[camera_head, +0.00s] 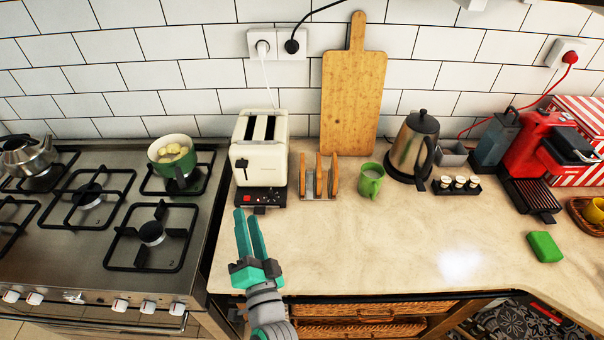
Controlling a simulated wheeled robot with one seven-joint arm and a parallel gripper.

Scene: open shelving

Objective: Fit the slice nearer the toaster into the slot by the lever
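The cream toaster (258,160) stands on the counter beside the stove, with two dark slots in its top. Its lever (241,170) is on the front face, toward the left. Just right of the toaster stands a rack (318,197) holding upright brown bread slices, seen almost edge-on. The slice nearer the toaster (303,176) is at the rack's left side. My gripper (246,213) is in front of the toaster, left of and nearer than the rack. Its teal fingers look close together, and their gap is hard to judge. No slice shows between them.
A green mug (371,180) and a kettle (412,146) stand right of the rack. A wooden board (352,100) leans on the wall behind. A pot (174,162) sits on the stove left of the toaster. The front middle of the counter (380,245) is clear.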

